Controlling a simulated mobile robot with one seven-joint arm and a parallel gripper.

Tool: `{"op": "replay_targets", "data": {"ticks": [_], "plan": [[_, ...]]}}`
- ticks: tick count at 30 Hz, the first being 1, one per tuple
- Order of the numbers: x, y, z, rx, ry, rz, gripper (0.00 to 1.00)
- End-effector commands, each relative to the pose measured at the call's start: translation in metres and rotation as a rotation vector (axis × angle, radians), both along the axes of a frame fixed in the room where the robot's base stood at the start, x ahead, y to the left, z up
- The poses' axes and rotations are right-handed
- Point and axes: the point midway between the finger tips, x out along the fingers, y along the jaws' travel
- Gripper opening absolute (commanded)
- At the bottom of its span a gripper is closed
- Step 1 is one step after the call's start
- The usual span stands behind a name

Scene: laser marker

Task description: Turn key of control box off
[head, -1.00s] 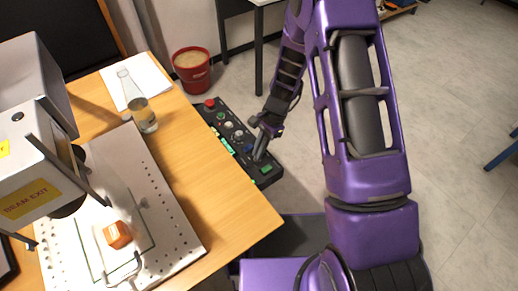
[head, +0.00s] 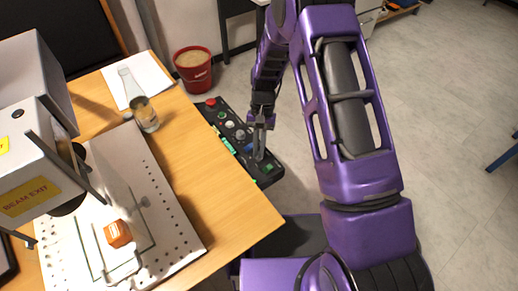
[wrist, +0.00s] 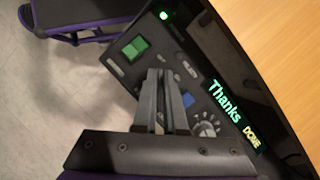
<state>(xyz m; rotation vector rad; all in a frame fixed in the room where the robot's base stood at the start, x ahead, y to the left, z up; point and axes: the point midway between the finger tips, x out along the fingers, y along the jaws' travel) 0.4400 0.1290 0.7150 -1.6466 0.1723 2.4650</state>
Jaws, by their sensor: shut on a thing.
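The control box (head: 272,178) is a long black panel along the right edge of the wooden table in the head view. In the wrist view its face (wrist: 118,68) carries a green rocker switch (wrist: 134,47), a lit green button (wrist: 163,15), a blue button (wrist: 187,101), a round dial (wrist: 205,127) and a display (wrist: 225,100) reading "Thanks" and "DONE". My gripper (head: 259,157) points down at the panel, and its fingers (wrist: 163,74) are close together between the rocker switch and the blue button. It is shut on the key, which the fingers hide.
A red knob (head: 210,102) stands at the panel's far end. The table (head: 225,215) holds a glass bottle (head: 146,118), a perforated plate (head: 185,235) with an orange block (head: 118,234), and the white laser housing (head: 35,165). A red bucket (head: 194,75) stands on the floor beyond.

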Motion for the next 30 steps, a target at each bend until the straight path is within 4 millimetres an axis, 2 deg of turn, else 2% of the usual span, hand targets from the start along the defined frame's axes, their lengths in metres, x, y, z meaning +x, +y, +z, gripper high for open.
{"op": "replay_targets", "data": {"ticks": [17, 18, 22, 30], "plan": [[0.0001, 0.0002, 0.0004, 0.000, 0.000, 0.035, 0.00], [0.0001, 0.0002, 0.0003, 0.000, 0.000, 0.035, 0.14], [0.0001, 0.0002, 0.0003, 0.001, 0.000, 0.033, 0.37], [0.0002, 0.0002, 0.0003, 0.000, 0.000, 0.032, 0.39]]}}
